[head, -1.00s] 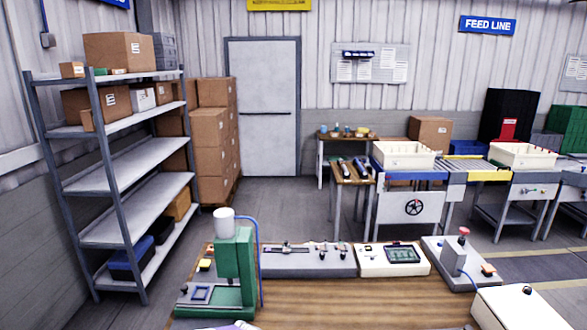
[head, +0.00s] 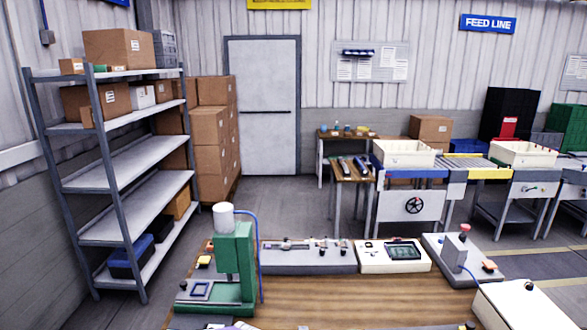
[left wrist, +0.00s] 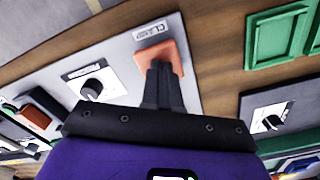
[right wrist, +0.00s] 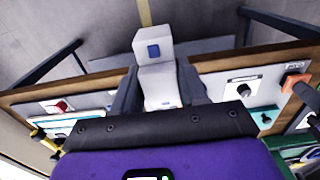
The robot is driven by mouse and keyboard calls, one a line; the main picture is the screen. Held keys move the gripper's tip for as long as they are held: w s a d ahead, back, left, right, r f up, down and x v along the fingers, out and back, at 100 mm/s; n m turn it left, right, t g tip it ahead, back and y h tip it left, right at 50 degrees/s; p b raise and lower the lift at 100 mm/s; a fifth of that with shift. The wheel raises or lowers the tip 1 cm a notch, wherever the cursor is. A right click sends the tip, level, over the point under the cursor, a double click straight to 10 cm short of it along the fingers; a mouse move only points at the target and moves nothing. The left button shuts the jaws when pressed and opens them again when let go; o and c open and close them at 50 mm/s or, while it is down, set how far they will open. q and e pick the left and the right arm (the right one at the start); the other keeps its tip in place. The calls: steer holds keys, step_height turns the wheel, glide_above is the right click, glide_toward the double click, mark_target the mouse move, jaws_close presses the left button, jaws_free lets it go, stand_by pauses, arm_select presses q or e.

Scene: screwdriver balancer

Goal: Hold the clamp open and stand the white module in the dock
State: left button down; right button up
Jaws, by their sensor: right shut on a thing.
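The white module (right wrist: 158,84), a white block with a blue square on its top part, is held between the fingers of my right gripper (right wrist: 158,100). It points away from the gripper, above the bench edge. My left gripper (left wrist: 163,80) has its fingers together, with their tips at an orange-red paddle (left wrist: 152,54) on a grey panel. The label beside the paddle is only partly readable and seems to say clamp. The paddle also shows in the right wrist view (right wrist: 293,80). I cannot make out the dock or clamp jaws for certain. Neither gripper shows clearly in the head view.
A green press (head: 236,262) stands at the bench's left. Grey (head: 307,258) and cream (head: 393,257) control panels line the back, with a red-button box (head: 462,250) to the right. The wooden bench middle (head: 350,295) is clear. Black knobs (left wrist: 92,89) flank my left gripper.

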stand_by(0.4)
steer(key=shift+w+a+f, duration=0.9)
steer(key=shift+w+f, duration=0.05)
steer(key=shift+w, duration=1.95)
steer(key=shift+w+a+f, duration=0.85)
steer(key=shift+w+f, duration=0.05)
steer(key=shift+w, duration=1.95)
steer(key=shift+w+a+f, duration=0.9)
steer(key=shift+w+f, duration=0.05)
steer(key=shift+w, duration=1.95)
steer(key=shift+f, duration=1.3)
